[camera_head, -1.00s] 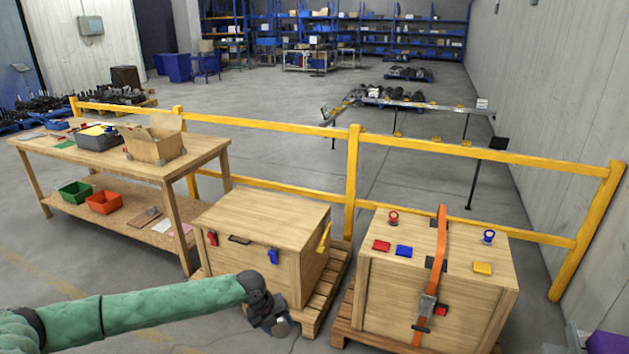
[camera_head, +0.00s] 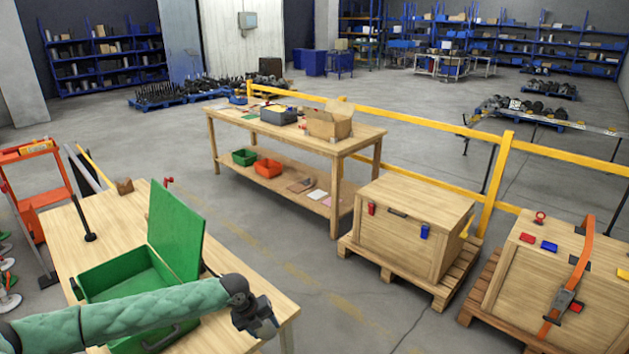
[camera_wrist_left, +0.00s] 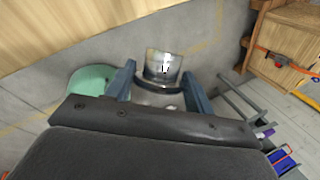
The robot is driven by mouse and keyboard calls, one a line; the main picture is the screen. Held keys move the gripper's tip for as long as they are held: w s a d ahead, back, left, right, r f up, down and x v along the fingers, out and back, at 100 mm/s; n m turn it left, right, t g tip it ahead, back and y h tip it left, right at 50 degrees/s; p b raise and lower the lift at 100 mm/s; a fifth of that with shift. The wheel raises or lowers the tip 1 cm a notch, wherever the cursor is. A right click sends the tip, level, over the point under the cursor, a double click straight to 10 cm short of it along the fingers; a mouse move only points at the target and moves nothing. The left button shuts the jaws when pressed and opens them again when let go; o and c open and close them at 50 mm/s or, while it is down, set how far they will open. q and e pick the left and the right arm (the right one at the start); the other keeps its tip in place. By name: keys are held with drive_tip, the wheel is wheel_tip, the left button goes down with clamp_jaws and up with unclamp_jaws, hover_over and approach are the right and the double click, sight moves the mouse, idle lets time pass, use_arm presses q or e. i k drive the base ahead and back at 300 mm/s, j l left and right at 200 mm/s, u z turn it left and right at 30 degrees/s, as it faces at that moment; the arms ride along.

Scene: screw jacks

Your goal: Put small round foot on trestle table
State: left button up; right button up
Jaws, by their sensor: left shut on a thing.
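My left gripper (camera_head: 262,326) is over the front right part of a near wooden table (camera_head: 112,226), or above it; I cannot tell the gap. In the left wrist view its two fingers (camera_wrist_left: 160,88) are shut on a small, shiny grey piece (camera_wrist_left: 162,66), taken as the small round foot. Its full shape is partly hidden by the gripper body. A longer wooden table (camera_head: 290,132) with a lower shelf stands farther back. I cannot tell which of these is the trestle table. My right gripper is not in view.
An open green case (camera_head: 130,275) stands on the near table, with a black upright rod (camera_head: 84,222) behind it. The far table holds a cardboard box (camera_head: 328,124) and a grey bin (camera_head: 278,116). Wooden crates (camera_head: 413,222) on pallets stand right. Floor between is clear.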

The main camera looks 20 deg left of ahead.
sight(89, 265)
drive_tip(key=k+j+u, duration=0.15)
drive_tip(key=j, duration=0.2)
drive_tip(key=k+j+u, duration=0.2)
drive_tip(key=j+u, duration=0.15)
drive_tip(key=j, duration=0.35)
drive_tip(key=k+j+u, duration=0.15)
drive_tip(key=j, duration=0.2)
drive_tip(key=i+j, duration=0.15)
drive_tip(key=j, duration=0.25)
drive_tip(key=i+j+u, duration=0.1)
drive_tip(key=j, duration=0.3)
drive_tip(key=i+j+u, duration=0.1)
drive_tip(key=i+j, duration=0.4)
drive_tip(key=j, duration=0.2)
drive_tip(key=i+j, duration=0.3)
drive_tip(key=j, duration=0.15)
drive_tip(key=i+j+u, duration=0.1)
drive_tip(key=i+j, duration=0.2)
drive_tip(key=j, duration=0.15)
